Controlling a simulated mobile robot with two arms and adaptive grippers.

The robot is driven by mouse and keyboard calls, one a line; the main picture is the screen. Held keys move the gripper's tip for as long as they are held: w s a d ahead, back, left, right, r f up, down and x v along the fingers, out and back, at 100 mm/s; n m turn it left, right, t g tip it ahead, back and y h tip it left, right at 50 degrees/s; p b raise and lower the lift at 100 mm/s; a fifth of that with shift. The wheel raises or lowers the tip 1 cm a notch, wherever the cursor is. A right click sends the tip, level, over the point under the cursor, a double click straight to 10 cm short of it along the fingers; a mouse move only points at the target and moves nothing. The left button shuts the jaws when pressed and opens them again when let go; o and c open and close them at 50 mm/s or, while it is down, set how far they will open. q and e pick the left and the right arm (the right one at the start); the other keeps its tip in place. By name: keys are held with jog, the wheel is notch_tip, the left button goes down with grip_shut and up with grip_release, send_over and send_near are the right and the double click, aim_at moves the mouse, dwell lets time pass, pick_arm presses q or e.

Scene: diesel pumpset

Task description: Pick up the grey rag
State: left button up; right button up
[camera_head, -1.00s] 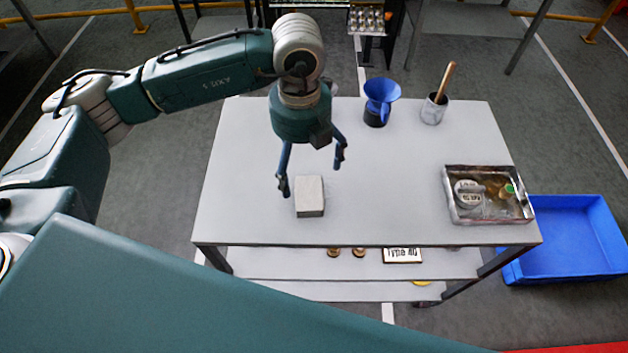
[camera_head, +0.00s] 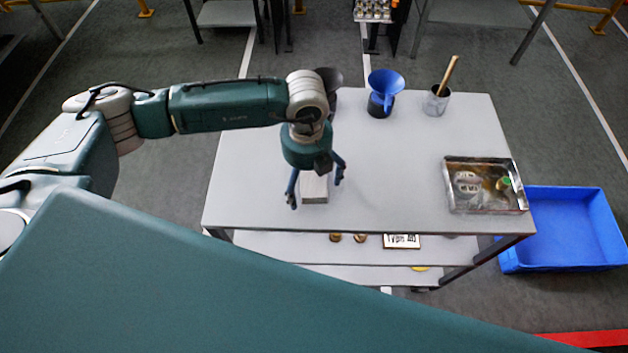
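The grey rag (camera_head: 314,190) is a small pale block-like folded piece on the grey table top (camera_head: 400,180), near its front edge. My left gripper (camera_head: 316,192) points down over the rag with its two blue fingers spread. One finger shows to the left of the rag and the other to its right. The gripper body hides the rag's far part. I cannot tell whether the fingers touch the rag or how high they are above the table. My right gripper is not in view.
A blue funnel (camera_head: 385,86), a cup with a wooden-handled brush (camera_head: 437,103) and a dark object behind my arm (camera_head: 328,76) stand at the back. A metal tray (camera_head: 486,209) sits at right. A blue bin (camera_head: 565,262) is on the floor. Lower shelves hold small items.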

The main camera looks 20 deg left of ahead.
aim_at(308, 180)
pick_arm(q)
jog(key=c, duration=1.2)
jog(key=shift+r, duration=0.15)
notch_tip(308, 180, up, 20)
jog(key=b, duration=0.4)
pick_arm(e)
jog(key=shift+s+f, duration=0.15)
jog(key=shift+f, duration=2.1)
